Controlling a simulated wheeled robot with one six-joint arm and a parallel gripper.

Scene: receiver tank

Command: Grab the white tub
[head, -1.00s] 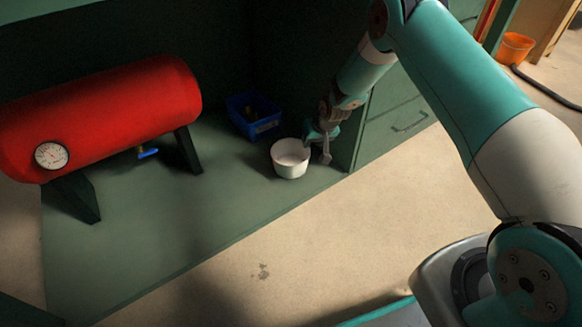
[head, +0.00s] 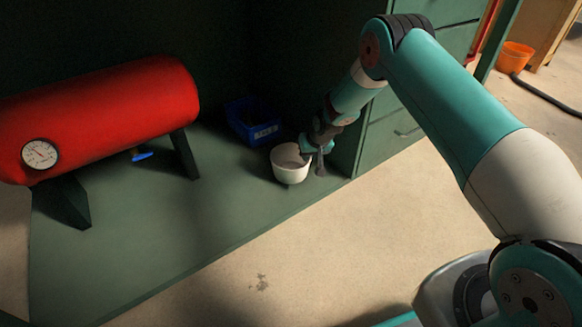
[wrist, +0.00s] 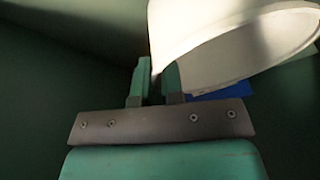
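The white tub (head: 288,166) is on the green shelf, at its right side; it looks slightly tilted, and I cannot tell whether its base is fully down. In the wrist view the tub (wrist: 205,35) fills the upper right. My gripper (head: 309,150) is at the tub's right rim. In the wrist view the fingers of my gripper (wrist: 156,72) are close together, one on each side of the tub's wall edge, and appear shut on it. The tub hides part of the right finger.
A blue bin (head: 252,122) stands just behind the tub. A red tank (head: 105,115) with a gauge stands on the left of the shelf (head: 150,225). A green drawer cabinet (head: 395,140) is close to the right of my gripper. The shelf's front left is clear.

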